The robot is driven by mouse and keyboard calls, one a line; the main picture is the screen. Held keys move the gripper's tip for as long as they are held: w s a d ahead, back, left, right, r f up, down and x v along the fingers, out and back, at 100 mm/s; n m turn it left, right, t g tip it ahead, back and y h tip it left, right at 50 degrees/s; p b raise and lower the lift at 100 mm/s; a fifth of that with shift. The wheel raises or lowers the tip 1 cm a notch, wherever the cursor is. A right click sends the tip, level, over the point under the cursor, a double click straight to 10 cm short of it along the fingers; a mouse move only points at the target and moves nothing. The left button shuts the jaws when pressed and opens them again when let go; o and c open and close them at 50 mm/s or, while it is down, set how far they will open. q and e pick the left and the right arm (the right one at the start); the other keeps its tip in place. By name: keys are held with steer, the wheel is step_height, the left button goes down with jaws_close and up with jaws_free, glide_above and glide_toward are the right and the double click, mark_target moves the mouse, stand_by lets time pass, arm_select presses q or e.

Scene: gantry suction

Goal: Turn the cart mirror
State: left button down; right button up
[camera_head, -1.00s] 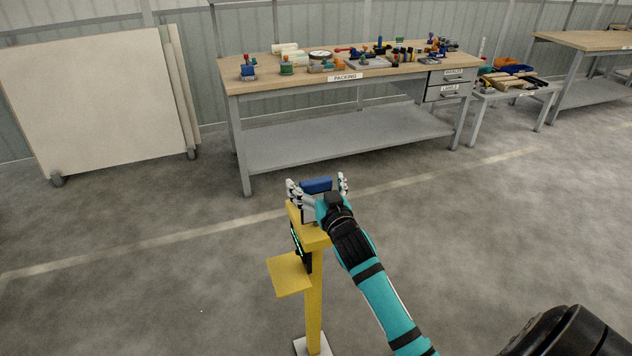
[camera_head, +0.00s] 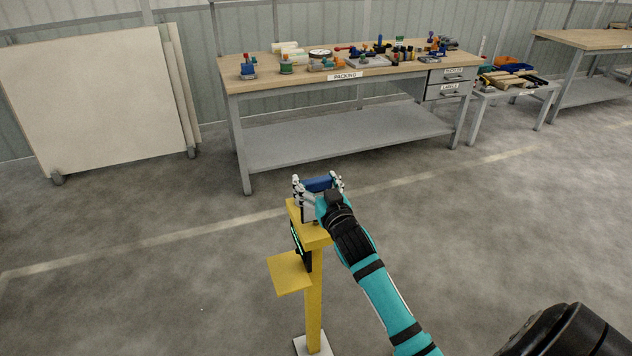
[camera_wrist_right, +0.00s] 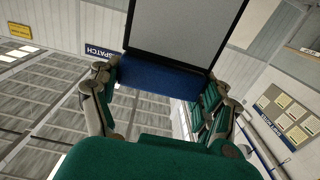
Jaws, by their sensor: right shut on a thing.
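The mirror (camera_head: 319,184) shows in the head view as a small blue-edged block at the top of a yellow stand (camera_head: 314,290). In the right wrist view the mirror (camera_wrist_right: 168,78) has a grey face in a dark frame, with a blue band along its near edge. My right gripper (camera_head: 318,179) is shut on the mirror, one finger at each side of the blue part. The wrist view shows the fingers (camera_wrist_right: 165,85) at both ends of the blue band. The hand hides part of the stand's top. My left gripper is out of view.
A yellow plate (camera_head: 289,273) sticks out from the stand's left side, below a dark panel with green lights. A packing bench (camera_head: 340,138) with several small items stands behind. White boards (camera_head: 95,105) stand at the left. The floor around the stand is clear.

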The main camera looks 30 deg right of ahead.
steer(key=shift+r+y+p, duration=0.15)
steer(key=shift+y+p, duration=0.15)
steer(key=shift+p, duration=0.05)
steer(key=o, duration=1.2)
steer(key=shift+c, duration=0.2)
steer(key=s+a, duration=0.2)
steer(key=s, duration=0.9)
steer(key=shift+s, duration=0.4)
steer(key=shift+a, duration=0.1)
